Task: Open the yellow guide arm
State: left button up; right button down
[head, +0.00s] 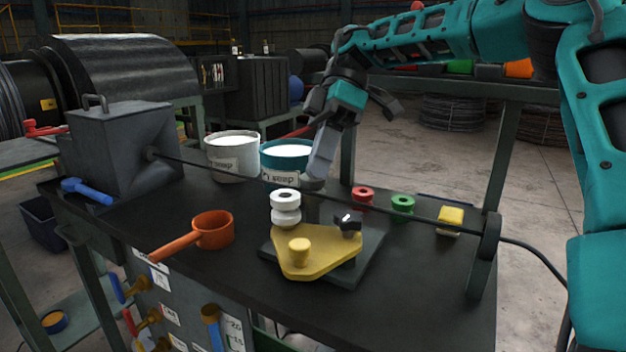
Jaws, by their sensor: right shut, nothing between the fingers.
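The yellow guide arm (325,262) is a flat yellow plate with a round yellow knob (299,249) on its near part. It lies on a dark base plate (372,255) on the bench. A white grooved roller (285,206) stands at its far left corner, and a black knob (348,219) sits at its right side. My right gripper (315,182) is shut and empty, pointing down above the bench behind the white roller, apart from the yellow guide arm. My left gripper is not in view.
A dark cable (400,213) runs across the bench from a grey box (125,150) to a post (485,250). An orange ladle (212,230), white and teal soap buckets (232,150), red and green spools (402,205) and a yellow block (451,217) stand around. The front right bench is clear.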

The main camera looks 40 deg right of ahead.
aim_at(313, 235)
pick_arm(q)
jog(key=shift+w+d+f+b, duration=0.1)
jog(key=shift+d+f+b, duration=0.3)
jog(key=shift+b, duration=0.45)
pick_arm(e)
jog(key=x, duration=0.8)
jog(key=shift+s+a+f, duration=0.15)
jog(key=shift+a+f, duration=0.1)
jog(key=shift+f, duration=0.05)
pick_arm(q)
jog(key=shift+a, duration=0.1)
pick_arm(e)
jog(key=shift+d, duration=0.1)
